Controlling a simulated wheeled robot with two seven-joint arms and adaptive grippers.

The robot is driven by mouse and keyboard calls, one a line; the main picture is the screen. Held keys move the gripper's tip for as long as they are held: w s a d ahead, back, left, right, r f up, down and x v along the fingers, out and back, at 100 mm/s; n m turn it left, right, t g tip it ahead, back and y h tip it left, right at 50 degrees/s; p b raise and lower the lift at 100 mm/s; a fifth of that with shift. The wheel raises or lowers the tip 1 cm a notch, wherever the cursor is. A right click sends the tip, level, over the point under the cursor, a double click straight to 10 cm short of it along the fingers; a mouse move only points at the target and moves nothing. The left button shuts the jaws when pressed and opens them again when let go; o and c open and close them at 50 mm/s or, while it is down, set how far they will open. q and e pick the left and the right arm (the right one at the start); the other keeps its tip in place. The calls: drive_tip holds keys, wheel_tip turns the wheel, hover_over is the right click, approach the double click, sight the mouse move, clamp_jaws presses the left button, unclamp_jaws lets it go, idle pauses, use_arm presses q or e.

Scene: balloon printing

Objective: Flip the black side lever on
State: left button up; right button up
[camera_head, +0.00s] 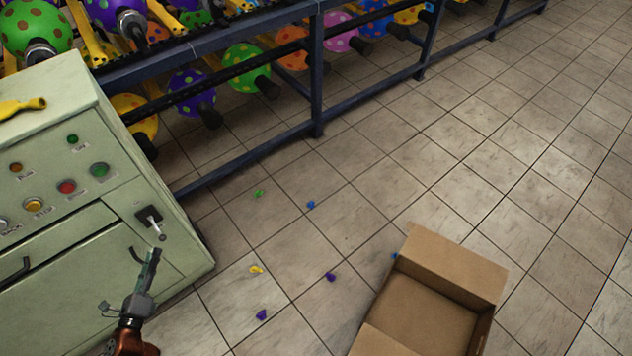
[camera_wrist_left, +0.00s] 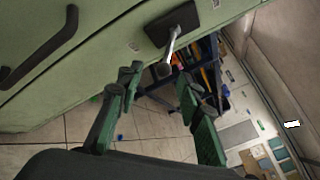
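The side lever is a silvery rod (camera_head: 156,228) on a black mounting plate (camera_head: 143,214), on the right side of the pale green machine (camera_head: 75,200). In the head view it slants down and to the right. It also shows at the top of the left wrist view (camera_wrist_left: 172,43), with its dark knob (camera_wrist_left: 161,70) hanging down. My left gripper (camera_head: 153,254) is just below the knob. In the left wrist view its green fingers (camera_wrist_left: 159,84) are apart, with the knob in line between the tips. I cannot tell whether they touch. My right gripper is not in view.
The machine front has coloured buttons (camera_head: 67,187) and drawer handles (camera_head: 15,268). A dark blue rack (camera_head: 317,75) with spotted balloons stands behind. An open cardboard box (camera_head: 425,315) sits on the tiled floor at right. Small coloured pieces (camera_head: 331,277) lie on the floor.

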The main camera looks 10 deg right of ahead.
sight(160, 233)
use_arm(q)
drive_tip(key=shift+m, duration=0.3)
drive_tip(key=w+b, duration=0.1)
drive_tip(key=w, duration=0.2)
drive_tip(key=w+d+b, duration=0.1)
drive_tip(key=w, duration=0.3)
drive_tip(key=shift+d+r, duration=0.2)
drive_tip(key=shift+w+r, duration=0.1)
drive_tip(key=shift+w, duration=0.4)
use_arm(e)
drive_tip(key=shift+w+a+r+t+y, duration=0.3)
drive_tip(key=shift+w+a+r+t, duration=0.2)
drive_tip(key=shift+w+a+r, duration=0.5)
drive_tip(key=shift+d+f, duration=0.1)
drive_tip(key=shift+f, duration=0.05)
use_arm(q)
clamp_jaws()
drive_tip(key=shift+d, duration=0.1)
